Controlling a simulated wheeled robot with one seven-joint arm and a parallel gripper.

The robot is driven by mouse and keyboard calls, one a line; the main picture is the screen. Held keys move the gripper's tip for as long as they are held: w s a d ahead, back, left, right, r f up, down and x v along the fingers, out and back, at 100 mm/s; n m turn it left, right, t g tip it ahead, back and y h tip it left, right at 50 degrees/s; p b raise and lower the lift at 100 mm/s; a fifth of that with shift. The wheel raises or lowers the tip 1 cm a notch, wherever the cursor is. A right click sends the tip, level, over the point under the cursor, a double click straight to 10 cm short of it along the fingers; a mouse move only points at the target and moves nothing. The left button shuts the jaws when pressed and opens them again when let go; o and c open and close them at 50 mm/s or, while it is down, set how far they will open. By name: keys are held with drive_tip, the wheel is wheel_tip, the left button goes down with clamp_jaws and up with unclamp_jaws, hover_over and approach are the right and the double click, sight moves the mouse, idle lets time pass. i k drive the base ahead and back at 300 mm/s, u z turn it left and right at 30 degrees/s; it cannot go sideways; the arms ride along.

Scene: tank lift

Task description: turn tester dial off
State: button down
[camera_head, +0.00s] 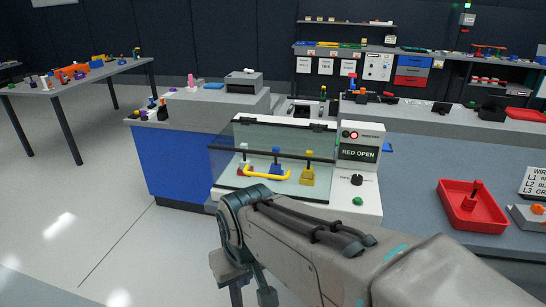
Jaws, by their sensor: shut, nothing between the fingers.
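The tester (371,198) is a white machine with a glass-covered bay, standing on the counter at picture centre. Its black dial (357,180) is on the right-hand panel; the pointer direction is too small to tell. A green button (357,201) is below the dial. My gripper (252,291) points down in front of the tester, left of and below the dial, apart from it. It is shut and empty; its fingertips are near the bottom edge of the picture.
Behind the glass (244,167) are blue and yellow parts and a yellow tube. A red tray (472,207) sits on the counter to the right. My forearm covers the counter front. Open floor (90,210) lies to the left.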

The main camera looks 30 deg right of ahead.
sight(357, 179)
drive_tip(key=z, duration=0.9)
drive_tip(key=k, duration=0.35)
drive_tip(key=z, duration=0.5)
drive_tip(key=i, duration=0.45)
drive_tip(key=u, duration=0.05)
drive_tip(key=k, duration=0.45)
drive_tip(key=z, duration=0.75)
drive_tip(key=i, duration=1.3)
drive_tip(key=u, duration=0.2)
